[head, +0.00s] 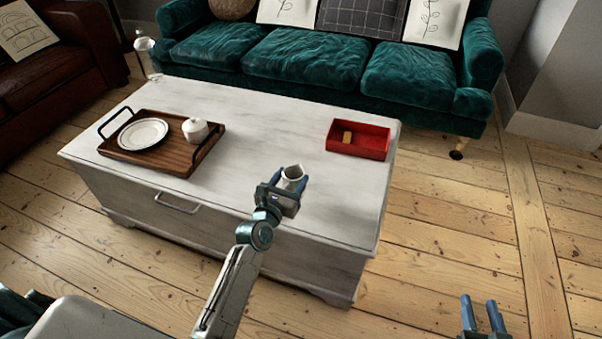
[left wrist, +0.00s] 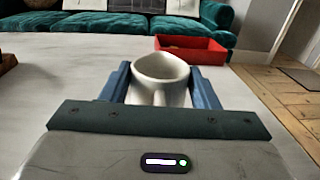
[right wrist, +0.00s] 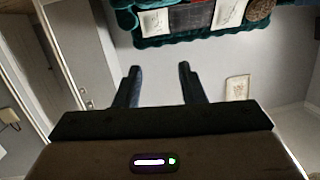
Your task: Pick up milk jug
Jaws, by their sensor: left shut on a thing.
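The milk jug (head: 292,174) is a small white vessel near the middle of the front part of the white chest-like table. My left gripper (head: 288,186) is shut on it, with one blue finger on each side. In the left wrist view the jug (left wrist: 160,80) stands upright between the fingers (left wrist: 162,88), its handle facing the camera. I cannot tell whether its base touches the table. My right gripper (head: 484,312) is open and empty, over the floor at the lower right. Its spread fingers also show in the right wrist view (right wrist: 160,88).
A wooden tray (head: 178,158) with black handles holds a white plate (head: 143,134) and a lidded white pot (head: 195,130). A red box (head: 372,150) with a small tan block (head: 347,138) sits at the table's right. A green sofa (head: 310,65) stands behind; the floor at right is clear.

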